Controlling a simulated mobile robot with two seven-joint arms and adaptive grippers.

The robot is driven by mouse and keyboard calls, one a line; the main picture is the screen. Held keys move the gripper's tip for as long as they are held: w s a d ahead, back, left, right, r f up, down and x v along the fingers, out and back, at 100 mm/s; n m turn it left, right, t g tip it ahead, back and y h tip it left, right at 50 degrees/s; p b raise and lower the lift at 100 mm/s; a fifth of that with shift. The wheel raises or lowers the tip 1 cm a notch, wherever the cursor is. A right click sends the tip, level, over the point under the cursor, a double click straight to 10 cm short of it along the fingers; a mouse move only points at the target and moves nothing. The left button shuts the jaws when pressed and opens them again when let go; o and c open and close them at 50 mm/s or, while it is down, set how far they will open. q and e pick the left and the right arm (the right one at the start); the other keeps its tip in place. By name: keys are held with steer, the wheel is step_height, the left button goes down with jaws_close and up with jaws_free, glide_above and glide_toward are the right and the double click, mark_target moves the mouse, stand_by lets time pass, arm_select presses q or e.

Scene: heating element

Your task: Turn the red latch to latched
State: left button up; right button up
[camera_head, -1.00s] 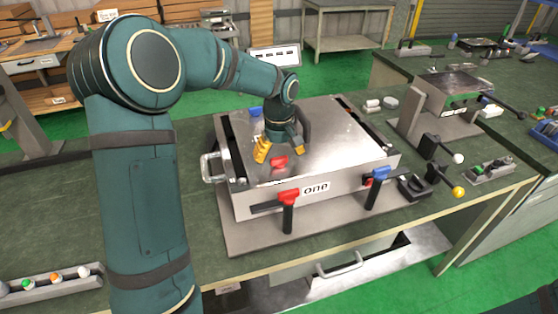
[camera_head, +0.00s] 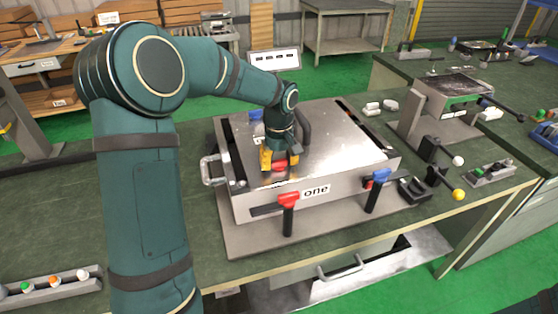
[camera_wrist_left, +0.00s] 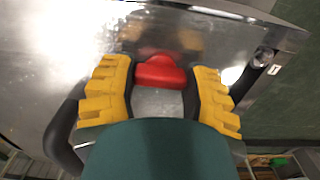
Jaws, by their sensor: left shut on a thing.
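The red latch (camera_head: 279,166) is a small red piece on the top of the metal box (camera_head: 340,140), near its front edge. It also shows in the left wrist view (camera_wrist_left: 161,71). My left gripper (camera_head: 279,160) points down over it. Its yellow fingers stand on either side of the latch and are shut on it. In the head view the fingers partly hide the latch, so its exact angle is hard to tell. My right gripper is not in view.
Black levers with white and yellow knobs (camera_head: 458,194) stand at right.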

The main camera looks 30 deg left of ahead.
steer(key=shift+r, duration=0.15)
arm_select(q)
steer(key=m+p, duration=0.1)
steer(key=m, duration=0.3)
steer(key=shift+r+p, duration=0.1)
steer(key=shift+p, duration=0.25)
steer(key=m+p, duration=0.2)
steer(key=m, duration=0.3)
steer(key=m+p, duration=0.2)
steer(key=m, duration=0.4)
steer(key=shift+m+p, duration=0.4)
steer(key=shift+m, duration=1)
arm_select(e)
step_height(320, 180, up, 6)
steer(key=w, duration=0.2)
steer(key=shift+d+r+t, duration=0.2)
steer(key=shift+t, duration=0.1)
arm_select(q)
steer(key=o, duration=1.2)
